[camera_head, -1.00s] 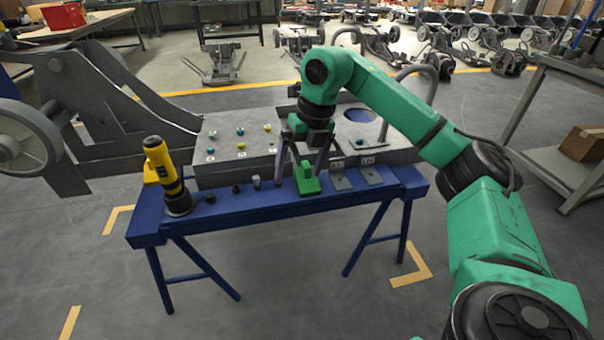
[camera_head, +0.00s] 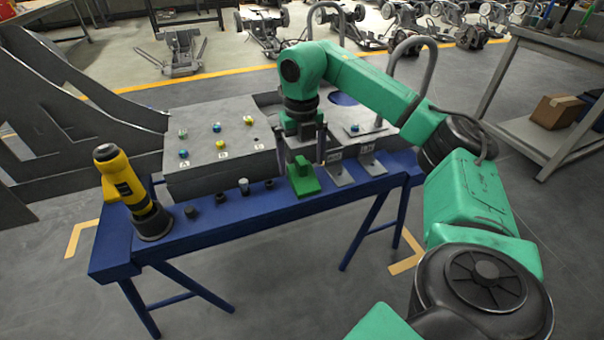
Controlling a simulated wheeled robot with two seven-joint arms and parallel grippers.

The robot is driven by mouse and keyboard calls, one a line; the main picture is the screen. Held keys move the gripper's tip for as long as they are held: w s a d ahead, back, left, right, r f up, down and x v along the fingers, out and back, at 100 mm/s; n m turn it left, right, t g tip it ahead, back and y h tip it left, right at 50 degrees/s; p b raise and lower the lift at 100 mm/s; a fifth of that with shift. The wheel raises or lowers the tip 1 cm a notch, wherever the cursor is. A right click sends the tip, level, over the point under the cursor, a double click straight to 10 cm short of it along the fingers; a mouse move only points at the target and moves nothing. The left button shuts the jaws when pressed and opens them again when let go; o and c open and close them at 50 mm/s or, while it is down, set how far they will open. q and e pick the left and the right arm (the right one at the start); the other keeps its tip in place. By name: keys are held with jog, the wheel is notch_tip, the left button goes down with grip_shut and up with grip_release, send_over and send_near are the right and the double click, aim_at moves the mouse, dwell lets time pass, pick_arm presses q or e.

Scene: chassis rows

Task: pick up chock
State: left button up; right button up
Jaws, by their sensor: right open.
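The green chock (camera_head: 304,181) sits on the blue bench (camera_head: 255,202), right of the middle. It is wedge-like, with a raised part at the back. My right gripper (camera_head: 303,166) points down over the chock, with its two dark fingers spread. One finger is at the left of the chock and the other at its right and a little behind. I cannot tell whether either finger touches it. The gripper holds nothing. My left gripper is out of view.
A yellow power tool (camera_head: 126,187) stands at the bench's left end. Several small dark parts and a light cylinder (camera_head: 243,186) lie between it and the chock. Grey angled plates (camera_head: 338,173) stand close right of the chock. A grey panel with coloured knobs (camera_head: 195,165) is behind.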

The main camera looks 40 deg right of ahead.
aim_at(304, 175)
jog(key=f, duration=0.1)
jog(key=f+b, duration=0.1)
jog(key=f, duration=0.3)
jog(key=shift+s+d+f, duration=0.1)
jog(key=shift+s+d, duration=0.1)
jog(key=shift+d, duration=0.05)
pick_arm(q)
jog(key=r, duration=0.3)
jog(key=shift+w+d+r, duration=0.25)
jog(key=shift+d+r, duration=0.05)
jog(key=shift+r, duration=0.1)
pick_arm(e)
jog(key=shift+c, duration=0.3)
jog(key=c, duration=1.5)
jog(key=shift+o, duration=0.2)
jog(key=shift+r, duration=0.2)
